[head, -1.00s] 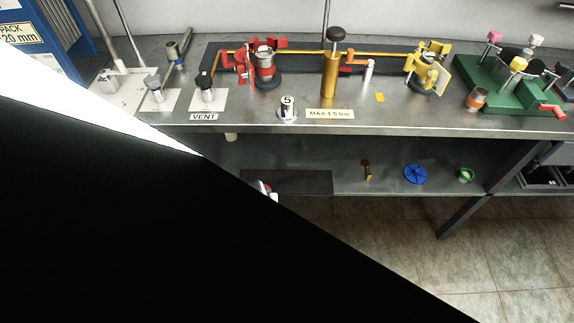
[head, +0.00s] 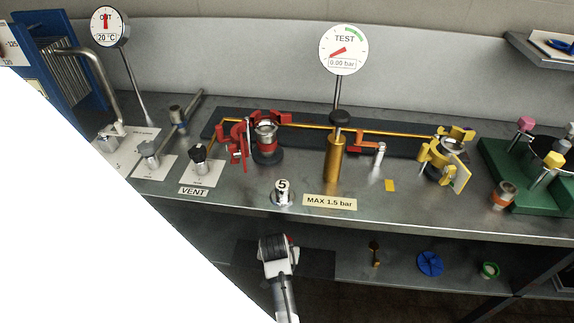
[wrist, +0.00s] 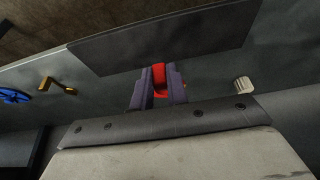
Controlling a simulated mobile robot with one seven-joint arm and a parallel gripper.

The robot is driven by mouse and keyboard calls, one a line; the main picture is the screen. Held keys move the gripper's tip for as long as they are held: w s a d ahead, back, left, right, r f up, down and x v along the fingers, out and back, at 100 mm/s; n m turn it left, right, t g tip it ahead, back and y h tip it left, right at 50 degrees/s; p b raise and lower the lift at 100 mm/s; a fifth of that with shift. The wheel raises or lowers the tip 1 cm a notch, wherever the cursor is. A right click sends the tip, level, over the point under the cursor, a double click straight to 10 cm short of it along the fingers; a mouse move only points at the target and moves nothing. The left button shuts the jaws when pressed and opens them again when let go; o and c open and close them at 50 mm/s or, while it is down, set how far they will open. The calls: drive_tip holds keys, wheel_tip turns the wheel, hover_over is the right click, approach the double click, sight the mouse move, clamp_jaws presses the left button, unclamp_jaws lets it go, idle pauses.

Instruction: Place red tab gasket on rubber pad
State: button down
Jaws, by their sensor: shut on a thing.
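My gripper (wrist: 158,88) is shut on the red tab gasket (wrist: 159,74), which shows as a small red piece between the dark fingers in the wrist view. The rubber pad (wrist: 160,38) is the flat dark mat on the lower shelf, just past the fingertips in that view. In the head view my gripper (head: 277,246) is in front of the pad (head: 318,263) and hides its middle. Most of the gasket is hidden by the fingers. I cannot tell how high it is held.
The bench top (head: 380,215) overhangs the lower shelf (head: 405,285). A brass part (head: 374,252), a blue wheel (head: 430,263) and a green ring (head: 489,270) lie on the shelf right of the pad. A pale knob (wrist: 243,84) shows in the wrist view.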

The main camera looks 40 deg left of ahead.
wheel_tip(320, 180, down, 9)
drive_tip(key=shift+s+p, duration=0.15)
drive_tip(key=shift+p, duration=0.2)
drive_tip(key=shift+f, duration=0.1)
drive_tip(key=c, duration=1.4)
unclamp_jaws()
drive_tip(key=v, duration=1.2)
drive_tip(key=shift+r, duration=0.2)
